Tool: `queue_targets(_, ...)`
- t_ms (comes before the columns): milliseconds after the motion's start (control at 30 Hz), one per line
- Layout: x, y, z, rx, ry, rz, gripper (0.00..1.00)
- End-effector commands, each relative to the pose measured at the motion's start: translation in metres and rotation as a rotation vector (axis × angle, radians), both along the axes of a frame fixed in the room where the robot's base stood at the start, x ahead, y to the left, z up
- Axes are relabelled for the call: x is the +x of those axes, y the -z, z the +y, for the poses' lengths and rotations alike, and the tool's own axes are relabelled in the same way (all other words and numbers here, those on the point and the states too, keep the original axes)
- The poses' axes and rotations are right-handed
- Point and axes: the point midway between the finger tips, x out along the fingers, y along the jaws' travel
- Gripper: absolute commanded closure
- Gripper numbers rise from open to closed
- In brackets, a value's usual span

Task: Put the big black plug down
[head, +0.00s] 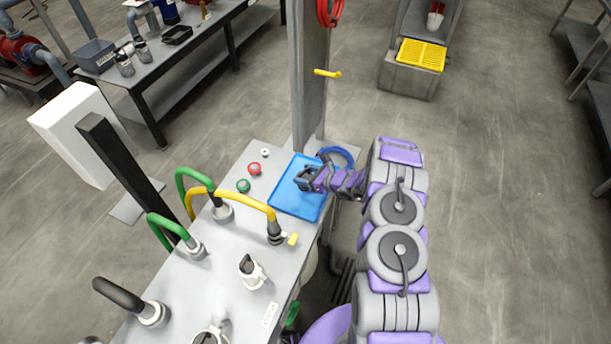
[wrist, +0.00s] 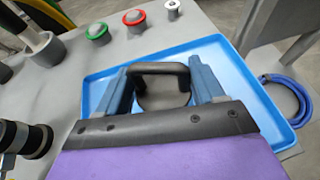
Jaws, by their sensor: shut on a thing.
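The big black plug (wrist: 163,92) is in the wrist view, a dark round body with a black arched handle. My gripper (wrist: 165,85) is shut on it, with a blue-grey finger on each side. The plug is over the blue tray (wrist: 232,68); I cannot tell whether it touches the tray floor. In the head view my gripper (head: 306,180) is over the same blue tray (head: 290,200), and the plug is mostly hidden by the gripper there.
A red button (head: 254,168) and a green button (head: 243,186) sit left of the tray. A yellow hose (head: 245,198) arches near its front edge. A blue coiled hose (head: 338,155) lies at the right, beside a grey post (head: 308,80).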

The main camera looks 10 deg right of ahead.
Motion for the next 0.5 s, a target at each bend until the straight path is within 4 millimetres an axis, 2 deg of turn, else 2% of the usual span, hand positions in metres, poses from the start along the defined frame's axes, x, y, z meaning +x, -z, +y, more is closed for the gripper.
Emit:
queue_targets(300,0.0005,0.0023,0.0002,0.000,-0.001,-0.003,0.65)
queue_targets(333,0.0004,0.0022,-0.0002,-0.001,0.000,-0.002,0.30)
queue_targets(500,0.0003,0.0017,-0.0001,-0.001,0.000,-0.002,0.14)
